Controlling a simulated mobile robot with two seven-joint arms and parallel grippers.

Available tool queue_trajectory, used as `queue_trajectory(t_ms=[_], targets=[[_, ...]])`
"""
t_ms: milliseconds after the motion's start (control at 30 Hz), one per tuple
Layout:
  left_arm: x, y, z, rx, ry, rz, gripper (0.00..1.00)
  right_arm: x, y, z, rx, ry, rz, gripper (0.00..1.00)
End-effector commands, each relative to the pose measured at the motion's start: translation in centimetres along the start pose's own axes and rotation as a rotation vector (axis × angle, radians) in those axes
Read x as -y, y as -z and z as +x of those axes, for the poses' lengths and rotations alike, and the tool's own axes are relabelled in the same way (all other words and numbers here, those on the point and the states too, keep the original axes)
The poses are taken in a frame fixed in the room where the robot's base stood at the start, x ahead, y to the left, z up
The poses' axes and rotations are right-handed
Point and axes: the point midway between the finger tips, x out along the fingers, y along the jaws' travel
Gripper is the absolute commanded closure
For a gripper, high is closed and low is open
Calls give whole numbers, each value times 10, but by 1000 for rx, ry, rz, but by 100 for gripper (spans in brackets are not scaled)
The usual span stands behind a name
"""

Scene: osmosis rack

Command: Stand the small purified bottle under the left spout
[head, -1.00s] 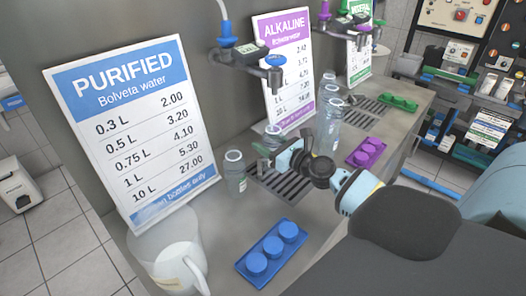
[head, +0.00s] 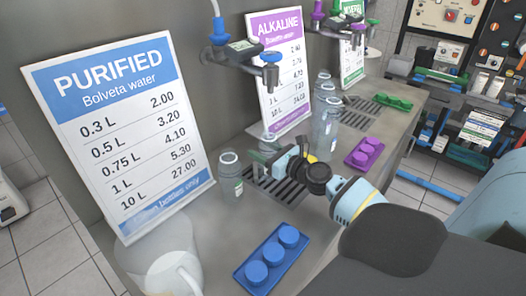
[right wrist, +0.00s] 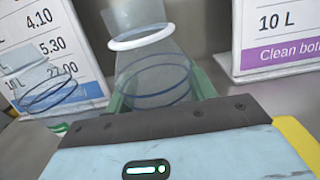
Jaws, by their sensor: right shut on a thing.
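My right gripper (head: 269,158) is shut on a clear bottle (head: 269,141) at the back of the drip grate (head: 283,194). In the right wrist view this bottle (right wrist: 152,82) has a white neck ring and sits between the green fingers. Its base is hidden, so I cannot tell whether it touches the grate. A second clear bottle (head: 230,172) with a green and white label stands left of the grate; it also shows in the right wrist view (right wrist: 40,82). The purified left spout (head: 217,45) and right spout (head: 270,75) hang above. My left gripper is not in view.
A PURIFIED price board (head: 120,130) leans at the left, with a pale jug (head: 165,262) before it. A blue capped tray (head: 271,259) lies in front of the grate. Several clear bottles (head: 328,128) and a purple tray (head: 363,154) are farther right.

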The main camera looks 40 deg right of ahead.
Motion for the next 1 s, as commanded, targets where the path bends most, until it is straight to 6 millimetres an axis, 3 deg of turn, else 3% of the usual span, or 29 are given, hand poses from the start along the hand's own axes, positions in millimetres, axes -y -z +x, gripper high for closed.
queue_trajectory(t_ms=[100,133,300,667,1000], targets=[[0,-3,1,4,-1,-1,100,0,5,0,-1,0,0,66],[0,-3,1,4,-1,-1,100,0,5,0,-1,0,0,44],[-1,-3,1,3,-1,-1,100,0,4,0,-1,0,0,23],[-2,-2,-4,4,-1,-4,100,0,-3,0,1,0,-1,23],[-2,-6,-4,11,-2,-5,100,-1,2,-43,-3,-1,1,23]])
